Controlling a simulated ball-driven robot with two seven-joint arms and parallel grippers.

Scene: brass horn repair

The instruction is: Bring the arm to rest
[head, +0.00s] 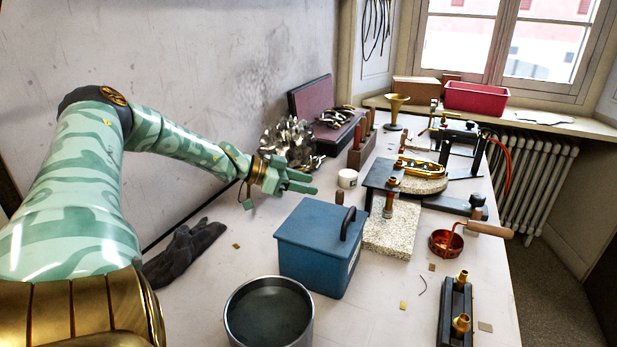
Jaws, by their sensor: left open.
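My left arm (190,140), pale green with darker wavy bands, comes in from the left and reaches over the workbench (210,275). My left gripper (303,182) is open, with nothing visible between its fingers. It shows above and behind the blue box (312,250) with the dark handle, left of the small white jar (347,178). I cannot tell its exact height above the bench. My right gripper is not in view.
A grey pot (268,312) stands at the front. A dark glove (185,252) lies below my arm. A silvery fluted piece (288,140) and an open case (312,100) are behind the gripper. Stone blocks, a copper pan (446,242) and a black fixture (456,312) occupy the right side.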

